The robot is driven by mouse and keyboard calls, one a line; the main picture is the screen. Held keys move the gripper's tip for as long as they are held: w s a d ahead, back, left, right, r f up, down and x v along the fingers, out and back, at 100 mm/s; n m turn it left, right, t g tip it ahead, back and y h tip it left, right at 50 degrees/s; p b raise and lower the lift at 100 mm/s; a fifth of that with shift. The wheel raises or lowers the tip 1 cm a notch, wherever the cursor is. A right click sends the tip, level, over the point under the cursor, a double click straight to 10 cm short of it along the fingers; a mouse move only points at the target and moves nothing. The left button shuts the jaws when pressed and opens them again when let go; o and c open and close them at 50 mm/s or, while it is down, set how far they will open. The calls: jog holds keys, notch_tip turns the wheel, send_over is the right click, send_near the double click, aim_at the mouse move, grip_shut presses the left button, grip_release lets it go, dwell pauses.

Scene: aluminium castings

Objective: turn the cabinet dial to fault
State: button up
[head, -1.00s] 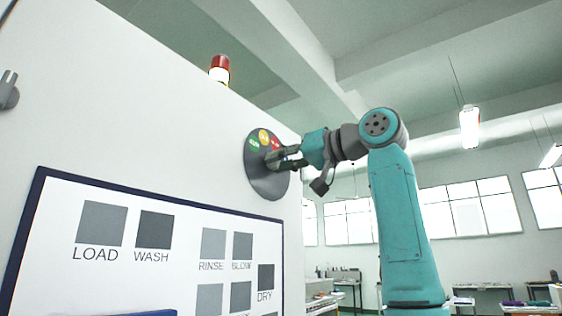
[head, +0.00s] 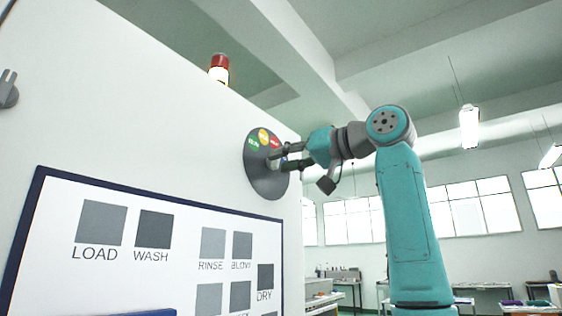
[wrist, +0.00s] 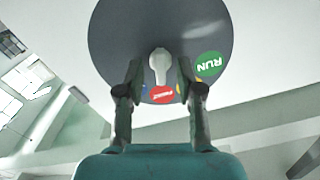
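The cabinet dial is a dark grey disc (head: 262,182) on the white cabinet face, with green, yellow and red labels. In the wrist view the disc (wrist: 120,30) fills the top centre. Its pale knob (wrist: 160,62) points at the red label (wrist: 160,95), whose lettering is hard to read. The green RUN label (wrist: 208,65) is to the right; the yellow one is mostly hidden behind the right finger. My gripper (wrist: 160,72) is open, with a finger on each side of the knob and visible gaps between. It also shows in the head view (head: 280,160), in front of the disc.
A dark-framed panel (head: 180,212) with grey squares and labels such as LOAD and WASH is below left of the dial. A red and white beacon (head: 219,68) stands on top of the cabinet. Benches (head: 345,285) stand farther back.

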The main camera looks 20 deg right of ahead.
jog(key=v, duration=1)
jog(key=shift+s+d, duration=0.15)
jog(key=shift+s, duration=0.1)
